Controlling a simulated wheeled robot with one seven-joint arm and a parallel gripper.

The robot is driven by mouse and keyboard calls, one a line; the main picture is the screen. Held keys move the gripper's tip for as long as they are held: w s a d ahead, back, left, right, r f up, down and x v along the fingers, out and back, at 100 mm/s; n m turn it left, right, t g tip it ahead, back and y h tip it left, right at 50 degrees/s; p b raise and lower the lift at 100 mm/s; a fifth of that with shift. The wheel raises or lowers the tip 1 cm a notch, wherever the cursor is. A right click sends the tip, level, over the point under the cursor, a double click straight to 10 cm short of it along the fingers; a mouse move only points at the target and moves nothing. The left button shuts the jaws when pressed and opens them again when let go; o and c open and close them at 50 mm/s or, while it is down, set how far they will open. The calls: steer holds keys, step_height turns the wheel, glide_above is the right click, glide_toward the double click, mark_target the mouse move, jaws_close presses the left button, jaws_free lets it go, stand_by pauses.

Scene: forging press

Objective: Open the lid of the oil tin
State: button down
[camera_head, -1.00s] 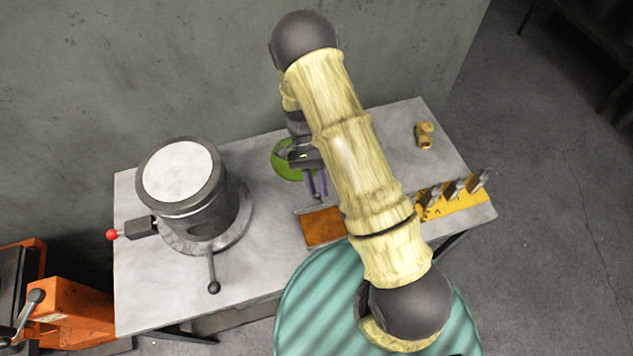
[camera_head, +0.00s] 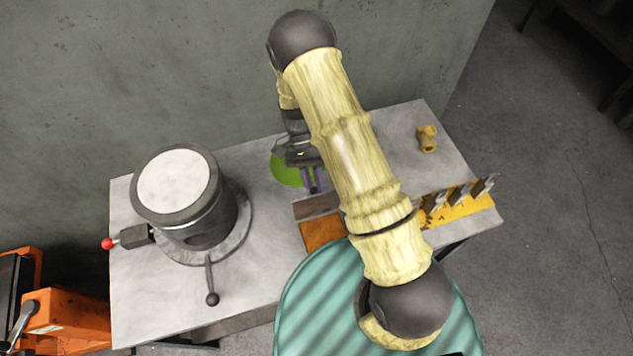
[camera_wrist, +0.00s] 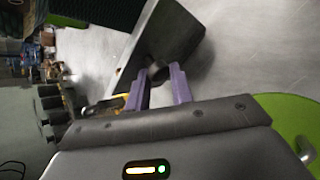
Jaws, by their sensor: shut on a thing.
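The oil tin (camera_head: 321,236) is a low box on the table, with an orange-brown inside facing up. Its grey-brown lid (camera_head: 317,207) stands raised along the far side and shows a broad inner face. In the wrist view the lid (camera_wrist: 160,35) is a dark tilted panel with a round knob (camera_wrist: 161,74). My gripper (camera_head: 311,186) is behind the lid, its purple fingers shut on the knob. The fingers also show in the wrist view (camera_wrist: 161,88). My arm hides part of the tin's right side.
A large grey drum-shaped device (camera_head: 183,205) with levers stands at left. A green round object (camera_head: 288,171) lies behind my gripper. A yellow rack (camera_head: 458,203) with metal pieces is right of the tin, and a brass fitting (camera_head: 427,139) behind it. The wall is close behind the table.

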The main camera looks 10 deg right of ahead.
steer(key=c, duration=1.5)
jaws_free()
steer(key=shift+s+a+f, duration=0.1)
steer(key=shift+a+f, duration=0.2)
steer(key=shift+a, duration=0.05)
steer(key=o, duration=0.3)
steer(key=shift+a, duration=0.15)
steer(key=shift+r, duration=0.15)
steer(key=shift+d, duration=0.25)
steer(key=b+v, duration=0.4)
steer(key=v, duration=1.3)
steer(key=shift+r, duration=0.15)
